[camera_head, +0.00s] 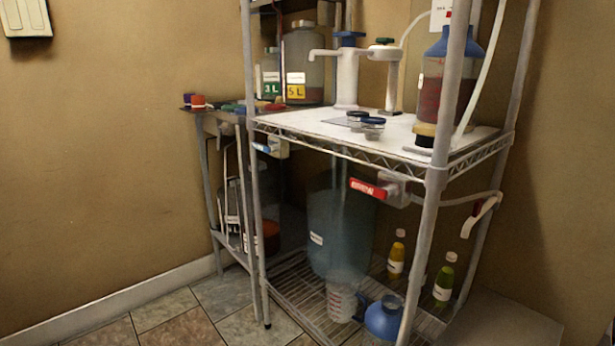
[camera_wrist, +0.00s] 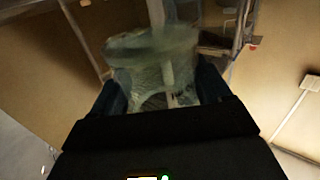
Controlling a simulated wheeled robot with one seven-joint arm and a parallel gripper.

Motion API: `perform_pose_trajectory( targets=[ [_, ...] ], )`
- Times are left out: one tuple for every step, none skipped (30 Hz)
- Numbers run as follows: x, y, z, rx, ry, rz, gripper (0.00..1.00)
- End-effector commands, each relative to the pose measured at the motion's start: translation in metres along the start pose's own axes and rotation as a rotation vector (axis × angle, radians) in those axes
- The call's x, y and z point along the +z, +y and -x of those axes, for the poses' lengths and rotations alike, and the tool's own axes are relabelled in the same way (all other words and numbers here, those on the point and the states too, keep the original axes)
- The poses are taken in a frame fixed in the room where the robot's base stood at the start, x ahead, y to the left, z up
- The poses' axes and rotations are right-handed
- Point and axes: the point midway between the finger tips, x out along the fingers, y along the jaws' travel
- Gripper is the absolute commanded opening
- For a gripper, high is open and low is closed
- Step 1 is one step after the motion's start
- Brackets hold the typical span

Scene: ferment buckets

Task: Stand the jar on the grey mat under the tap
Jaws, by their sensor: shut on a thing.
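In the wrist view my gripper (camera_wrist: 160,92) is shut on a clear, greenish jar (camera_wrist: 150,55), with one dark finger on each side of it. The jar's open rim faces away from the wrist; a pale post shows behind or through it. The head view shows neither my gripper nor the held jar clearly. There, a white tap (camera_head: 347,75) with a blue top and a spout to the left stands on the white shelf top. A thin grey mat (camera_head: 337,122) seems to lie near its foot, partly covered by small dark-lidded jars (camera_head: 373,128).
A blue-topped bottle (camera_head: 447,80) stands at right. Rack posts (camera_head: 440,190) flank the shelf, and red-handled (camera_head: 368,188) and blue-handled valves stick out below its front edge. Bottles and a large bucket fill the lower shelf.

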Motion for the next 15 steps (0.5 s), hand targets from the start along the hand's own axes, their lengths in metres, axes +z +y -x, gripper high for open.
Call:
perform_pose_trajectory(
  targets=[
    [0.004, -0.011, 0.005, -0.017, -0.001, 0.000, 0.35],
    [0.005, -0.017, 0.007, -0.025, -0.001, -0.001, 0.35],
    [0.008, -0.025, 0.010, -0.037, -0.002, -0.002, 0.35],
    [0.006, -0.028, 0.011, -0.041, -0.001, -0.002, 0.35],
    [0.000, -0.025, 0.011, -0.036, 0.000, -0.001, 0.35],
    [-0.002, -0.024, 0.010, -0.034, -0.001, -0.001, 0.35],
    [-0.003, -0.024, 0.011, -0.033, -0.001, -0.001, 0.35],
    [-0.004, -0.024, 0.011, -0.033, -0.002, -0.001, 0.35],
    [-0.007, -0.024, 0.011, -0.033, -0.004, -0.002, 0.35],
    [-0.009, -0.025, 0.011, -0.032, -0.005, -0.003, 0.35],
    [-0.010, -0.024, 0.012, -0.031, -0.005, -0.003, 0.35],
    [-0.012, -0.024, 0.012, -0.030, -0.006, -0.003, 0.35],
    [-0.016, -0.025, 0.012, -0.030, -0.006, -0.003, 0.35],
    [-0.018, -0.025, 0.013, -0.030, -0.008, -0.004, 0.35],
    [-0.020, -0.024, 0.013, -0.028, -0.009, -0.004, 0.35]
  ],
)
